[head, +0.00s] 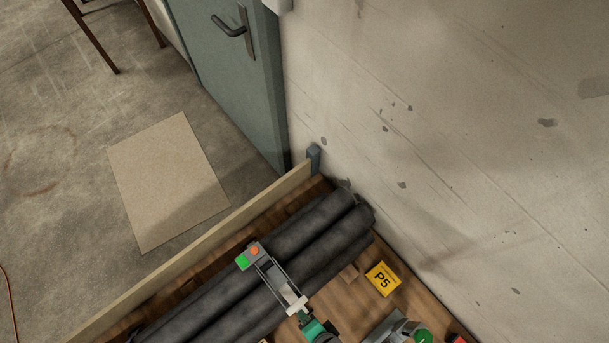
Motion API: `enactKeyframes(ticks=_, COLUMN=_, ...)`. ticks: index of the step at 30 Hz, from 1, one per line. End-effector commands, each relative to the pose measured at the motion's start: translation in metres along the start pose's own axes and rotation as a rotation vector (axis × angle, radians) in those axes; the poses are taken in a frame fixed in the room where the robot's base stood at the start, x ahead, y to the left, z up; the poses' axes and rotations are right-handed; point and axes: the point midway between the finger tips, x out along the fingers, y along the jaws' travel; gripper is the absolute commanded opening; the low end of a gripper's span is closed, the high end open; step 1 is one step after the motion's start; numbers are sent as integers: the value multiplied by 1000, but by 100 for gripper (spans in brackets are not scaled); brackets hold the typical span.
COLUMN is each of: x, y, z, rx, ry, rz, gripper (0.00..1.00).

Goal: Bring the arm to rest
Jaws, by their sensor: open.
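My gripper (251,258) is over the dark pipes at the bottom centre of the head view. Its slim grey fingers reach up and left from a pale body and end at a green patch and an orange patch. It is open, and I see nothing held in it. The gap between the fingertips is small in this view, and I cannot tell how high they are above the pipes. Only the end of my arm shows; the rest is out of the frame.
Several dark pipes (312,225) lie side by side on a wooden surface (416,292) with a raised pale edge board (205,243). A yellow P5 tag (382,279) lies to their right. A wall rises at the right. The floor beyond has a mat (168,182) and a door (235,85).

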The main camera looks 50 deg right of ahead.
Motion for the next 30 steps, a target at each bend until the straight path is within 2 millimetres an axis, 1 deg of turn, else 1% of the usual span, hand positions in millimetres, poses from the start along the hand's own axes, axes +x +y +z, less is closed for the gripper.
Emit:
enactKeyframes(ticks=3, x=-4, y=0, z=0, rx=0, ry=0, rz=1, gripper=41)
enactKeyframes(ticks=19, x=-4, y=0, z=0, rx=0, ry=0, rz=0, gripper=41)
enactKeyframes(ticks=20, x=-4, y=-2, z=0, rx=-2, ry=0, rz=-2, gripper=41)
enactKeyframes(ticks=21, x=-5, y=-8, z=-1, rx=-12, ry=1, rz=-12, gripper=41)
enactKeyframes(ticks=22, x=-5, y=-18, z=-2, rx=-26, ry=2, rz=-26, gripper=41)
enactKeyframes(ticks=23, x=-6, y=-33, z=-4, rx=-47, ry=3, rz=-47, gripper=41)
enactKeyframes(ticks=25, x=-11, y=-82, z=-8, rx=-123, ry=11, rz=-118, gripper=41)
enactKeyframes(ticks=26, x=-15, y=-109, z=-10, rx=-165, ry=16, rz=-156, gripper=41)
enactKeyframes(ticks=27, x=-22, y=-146, z=-11, rx=-226, ry=25, rz=-210, gripper=41)
enactKeyframes(ticks=29, x=-36, y=-200, z=-11, rx=-317, ry=41, rz=-290, gripper=41)
enactKeyframes(ticks=30, x=-48, y=-236, z=-10, rx=-377, ry=55, rz=-344, gripper=41)
